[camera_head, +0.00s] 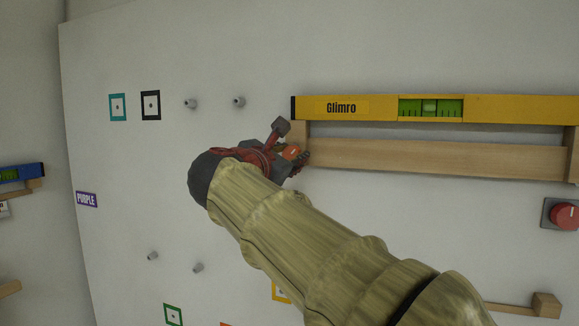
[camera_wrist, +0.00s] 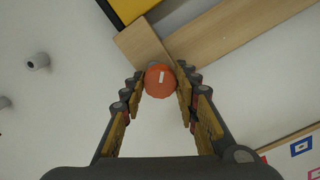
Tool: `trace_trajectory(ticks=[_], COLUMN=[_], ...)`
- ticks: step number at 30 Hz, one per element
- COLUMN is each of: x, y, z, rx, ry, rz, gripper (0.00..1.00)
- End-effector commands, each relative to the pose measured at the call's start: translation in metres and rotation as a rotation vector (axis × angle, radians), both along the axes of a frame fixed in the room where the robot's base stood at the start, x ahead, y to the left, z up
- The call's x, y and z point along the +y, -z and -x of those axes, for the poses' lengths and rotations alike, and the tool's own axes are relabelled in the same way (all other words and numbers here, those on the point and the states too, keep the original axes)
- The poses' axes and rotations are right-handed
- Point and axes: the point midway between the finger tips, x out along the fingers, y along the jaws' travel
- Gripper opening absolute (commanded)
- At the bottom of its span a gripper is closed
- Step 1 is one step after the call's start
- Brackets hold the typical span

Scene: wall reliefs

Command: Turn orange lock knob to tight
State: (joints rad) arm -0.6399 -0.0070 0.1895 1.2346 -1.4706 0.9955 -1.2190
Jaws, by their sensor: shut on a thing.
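The orange lock knob (camera_wrist: 160,82) is a round knob with a short white mark on its face. In the wrist view it sits between the fingertips of my gripper (camera_wrist: 162,88), at the end of a wooden block. My gripper is shut on it, with one finger on each side. The white mark stands nearly upright there, tilted slightly right. In the head view a part of the orange knob (camera_head: 291,152) shows beside my gripper (camera_head: 292,144). My arm and the gripper body hide the rest of it. No tight label is readable.
A yellow level marked Glimro (camera_head: 375,108) lies above a wooden rail (camera_head: 435,158). Grey pegs (camera_head: 238,101) stick out of the wall at the upper left. A red knob (camera_head: 565,215) is at the far right. Bare wall lies left of my gripper.

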Motion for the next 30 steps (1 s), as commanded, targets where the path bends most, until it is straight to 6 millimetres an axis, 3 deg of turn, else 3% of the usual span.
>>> trace_trajectory(ticks=[30], x=[-0.0011], y=[0.0052], z=[0.0002], rx=[-0.329], ry=[0.000], rz=[-0.907], gripper=[0.05])
